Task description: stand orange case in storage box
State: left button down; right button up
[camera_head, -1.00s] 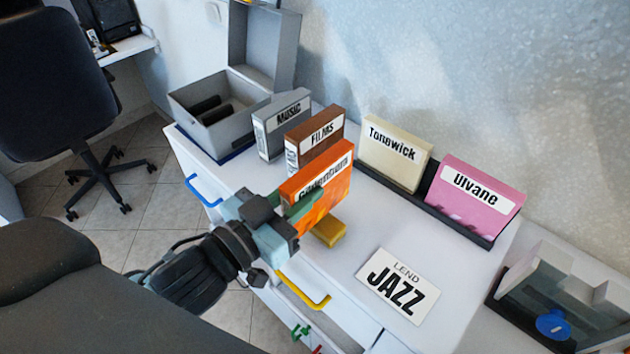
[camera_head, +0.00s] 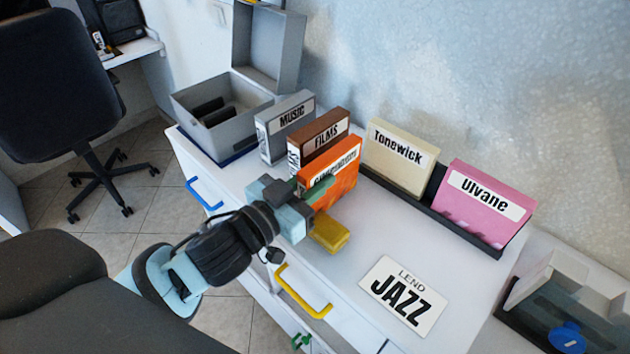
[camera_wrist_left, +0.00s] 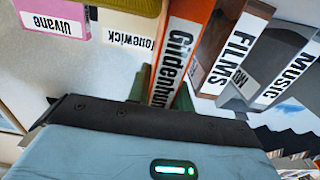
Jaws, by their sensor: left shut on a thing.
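The orange case (camera_head: 340,185) stands upright on the white cabinet top, or just above it; I cannot tell which. My left gripper (camera_head: 306,194) is shut on its near edge. In the left wrist view the orange case (camera_wrist_left: 186,45) sits between my green fingers, its white label partly hidden. The open grey storage box (camera_head: 205,124) stands at the cabinet's far left end, lid raised, with dark slots or items inside. My right gripper is not in view.
A brown FILMS case (camera_head: 325,131) and grey MUSIC case (camera_head: 287,127) stand just behind. Cream Tonewick (camera_head: 400,160) and pink Ulvane (camera_head: 482,198) cases stand in a dark rack. A yellow block (camera_head: 330,234) and JAZZ card (camera_head: 404,295) lie in front.

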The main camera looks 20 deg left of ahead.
pick_arm(q)
jog(key=shift+f, duration=0.2)
jog(key=c, duration=1.3)
grip_release()
jog(key=shift+o, duration=0.2)
